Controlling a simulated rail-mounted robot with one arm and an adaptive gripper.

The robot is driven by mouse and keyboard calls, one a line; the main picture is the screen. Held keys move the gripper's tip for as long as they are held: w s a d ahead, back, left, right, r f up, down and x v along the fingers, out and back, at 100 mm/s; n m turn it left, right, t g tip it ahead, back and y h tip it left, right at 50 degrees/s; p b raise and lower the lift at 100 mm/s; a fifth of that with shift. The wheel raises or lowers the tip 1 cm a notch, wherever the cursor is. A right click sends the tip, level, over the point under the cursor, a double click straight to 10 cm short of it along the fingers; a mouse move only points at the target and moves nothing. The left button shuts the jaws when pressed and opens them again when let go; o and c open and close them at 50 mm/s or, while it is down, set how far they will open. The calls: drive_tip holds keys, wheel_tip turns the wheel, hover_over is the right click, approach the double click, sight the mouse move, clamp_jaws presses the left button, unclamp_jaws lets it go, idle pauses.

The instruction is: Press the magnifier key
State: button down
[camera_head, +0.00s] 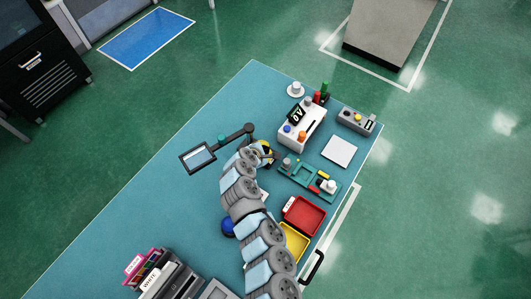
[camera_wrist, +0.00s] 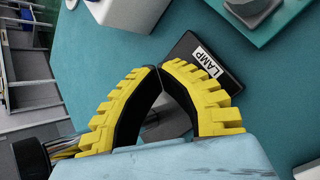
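The magnifier (camera_head: 198,156) is a dark rectangular frame with a pale lens on a jointed arm, left of my gripper in the head view. My gripper (camera_head: 268,150) is at the end of my arm near the magnifier's arm base. In the wrist view my gripper's (camera_wrist: 160,67) yellow ribbed fingers meet at their tips, with nothing seen held. A dark plate labelled LAMP (camera_wrist: 212,66) lies just beyond and right of the tips, partly hidden by the right finger. A grey shape (camera_wrist: 166,122) shows between the fingers. I cannot make out the key itself.
A white device with coloured knobs (camera_head: 298,130) stands behind my gripper. A green fixture (camera_head: 303,174) lies to its right, near a red tray (camera_head: 304,217) and a yellow tray (camera_head: 293,243). The blue-green table (camera_head: 150,205) is clear on the left.

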drive_tip(key=shift+r, duration=0.2)
drive_tip(key=shift+r+p, duration=2.3)
drive_tip(key=shift+r, duration=0.8)
